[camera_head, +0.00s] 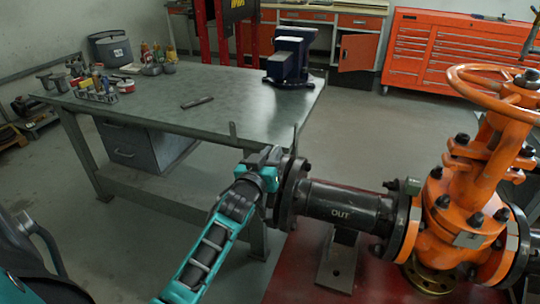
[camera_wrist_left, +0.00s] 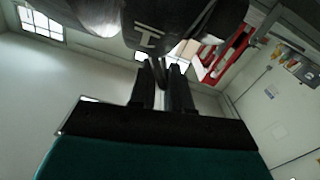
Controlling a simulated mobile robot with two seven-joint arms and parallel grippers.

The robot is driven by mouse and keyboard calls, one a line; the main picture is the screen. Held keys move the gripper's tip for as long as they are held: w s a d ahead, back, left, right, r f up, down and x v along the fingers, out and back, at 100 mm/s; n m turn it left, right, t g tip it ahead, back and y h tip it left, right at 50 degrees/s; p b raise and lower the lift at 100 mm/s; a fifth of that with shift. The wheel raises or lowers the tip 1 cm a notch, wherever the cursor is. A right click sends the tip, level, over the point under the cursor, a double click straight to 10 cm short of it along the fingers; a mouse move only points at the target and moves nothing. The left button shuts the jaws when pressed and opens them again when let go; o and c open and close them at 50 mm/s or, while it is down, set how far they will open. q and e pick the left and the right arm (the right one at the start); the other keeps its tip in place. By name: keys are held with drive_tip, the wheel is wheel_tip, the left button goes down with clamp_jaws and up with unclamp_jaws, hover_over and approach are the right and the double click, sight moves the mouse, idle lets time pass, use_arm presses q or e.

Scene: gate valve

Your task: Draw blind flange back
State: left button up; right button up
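The orange gate valve (camera_head: 462,205) stands at the right with its handwheel on top. A black pipe marked OUT (camera_head: 345,204) runs left from it. The dark round blind flange (camera_head: 291,190) is at the pipe's left end; I cannot tell whether there is a gap behind it. My left gripper (camera_head: 268,160) is at the flange's left face, close to or touching it. In the left wrist view the fingers (camera_wrist_left: 163,88) are close together with a thin dark piece between their tips. Whether they clamp it is unclear. My right gripper is not in view.
A grey metal workbench (camera_head: 215,95) is behind my left arm, with a dark blue vise (camera_head: 290,58) and small tools on it. A pipe support (camera_head: 337,260) stands on the red base (camera_head: 385,285). Orange tool cabinets (camera_head: 440,52) line the back.

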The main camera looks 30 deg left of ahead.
use_arm(q)
drive_tip(key=shift+a, duration=0.15)
clamp_jaws()
drive_tip(key=shift+s+a, duration=0.1)
drive_tip(key=shift+a+f+p, duration=0.1)
drive_tip(key=shift+a+p, duration=0.05)
drive_tip(key=shift+p, duration=0.3)
drive_tip(key=shift+o, duration=2.3)
unclamp_jaws()
drive_tip(key=shift+a, duration=0.1)
